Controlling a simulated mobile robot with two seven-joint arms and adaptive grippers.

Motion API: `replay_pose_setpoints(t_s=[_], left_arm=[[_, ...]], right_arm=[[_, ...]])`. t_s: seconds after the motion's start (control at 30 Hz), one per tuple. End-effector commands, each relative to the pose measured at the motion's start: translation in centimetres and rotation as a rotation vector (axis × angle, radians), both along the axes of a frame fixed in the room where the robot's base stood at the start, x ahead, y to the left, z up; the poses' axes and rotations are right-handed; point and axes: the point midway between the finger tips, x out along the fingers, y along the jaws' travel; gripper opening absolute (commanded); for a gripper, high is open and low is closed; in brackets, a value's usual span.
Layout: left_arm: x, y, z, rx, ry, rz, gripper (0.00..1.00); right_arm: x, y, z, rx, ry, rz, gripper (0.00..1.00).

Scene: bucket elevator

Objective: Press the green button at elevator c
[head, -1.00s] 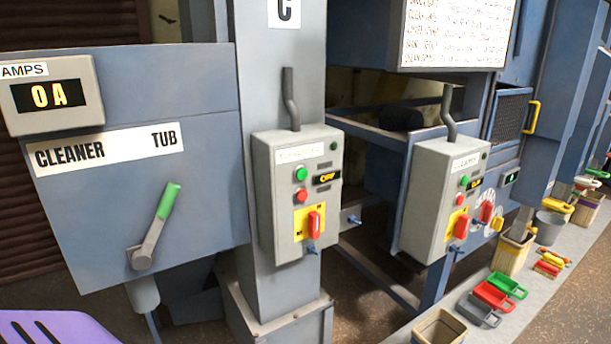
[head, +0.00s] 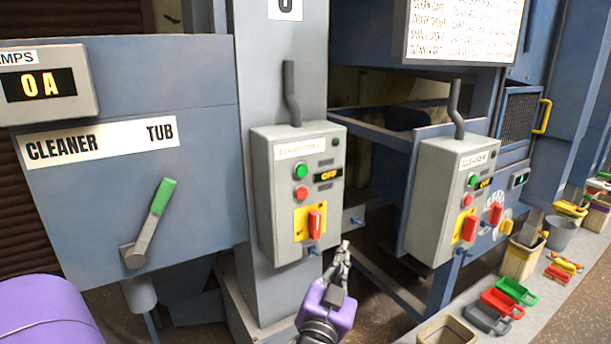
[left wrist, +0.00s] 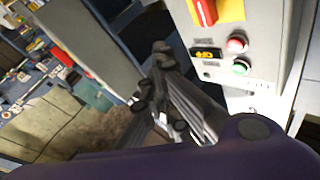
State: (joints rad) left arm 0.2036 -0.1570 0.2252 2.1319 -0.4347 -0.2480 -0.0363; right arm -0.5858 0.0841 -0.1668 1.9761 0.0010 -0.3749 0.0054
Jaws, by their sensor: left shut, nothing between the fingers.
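The grey control box (head: 275,180) of elevator C is fixed to the column under a partly cropped sign (head: 285,8). Its green button (head: 301,171) sits above a red button (head: 300,192), beside a display (head: 328,175) reading OFF. In the left wrist view the box is upside down, with the green button (left wrist: 240,67) below the red one (left wrist: 237,43). My left gripper (head: 343,252) is shut and empty, below and right of the box, apart from the button. Its dark fingers (left wrist: 160,75) show left of the buttons in the left wrist view. My right gripper is not in view.
A red rotary switch (head: 315,224) on a yellow plate protrudes low on the box, near my left gripper. A similar box (head: 440,195) stands to the right. A lever with a green handle (head: 162,196) is on the cleaner tub panel at left. Buckets and scoops line the lower right.

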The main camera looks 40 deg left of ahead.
Motion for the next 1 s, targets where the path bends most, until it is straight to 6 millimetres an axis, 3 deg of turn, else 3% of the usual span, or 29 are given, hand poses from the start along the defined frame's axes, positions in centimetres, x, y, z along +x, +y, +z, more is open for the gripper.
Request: replay_pose_setpoints(t_s=[0.03,0.1,0.2,0.33,0.5,0.83,1.0], left_arm=[[0.8,0.4,3.1,0.012,-0.067,0.028,0.00],[1.3,1.1,7.0,0.034,-0.143,0.070,0.00],[1.3,1.9,11.3,0.053,-0.228,0.121,0.00],[1.0,2.5,14.8,0.067,-0.294,0.166,0.00],[0.8,2.8,16.1,0.073,-0.318,0.186,0.00],[0.9,3.0,16.1,0.075,-0.318,0.184,0.00],[1.4,4.2,16.2,0.077,-0.318,0.183,0.00]], right_arm=[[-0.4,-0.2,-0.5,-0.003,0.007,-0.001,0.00],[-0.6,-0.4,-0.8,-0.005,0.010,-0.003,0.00],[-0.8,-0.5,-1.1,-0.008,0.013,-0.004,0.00],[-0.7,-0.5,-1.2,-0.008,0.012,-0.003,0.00],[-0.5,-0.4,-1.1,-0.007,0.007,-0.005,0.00],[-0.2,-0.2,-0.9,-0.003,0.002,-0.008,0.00],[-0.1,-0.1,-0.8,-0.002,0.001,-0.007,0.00]])
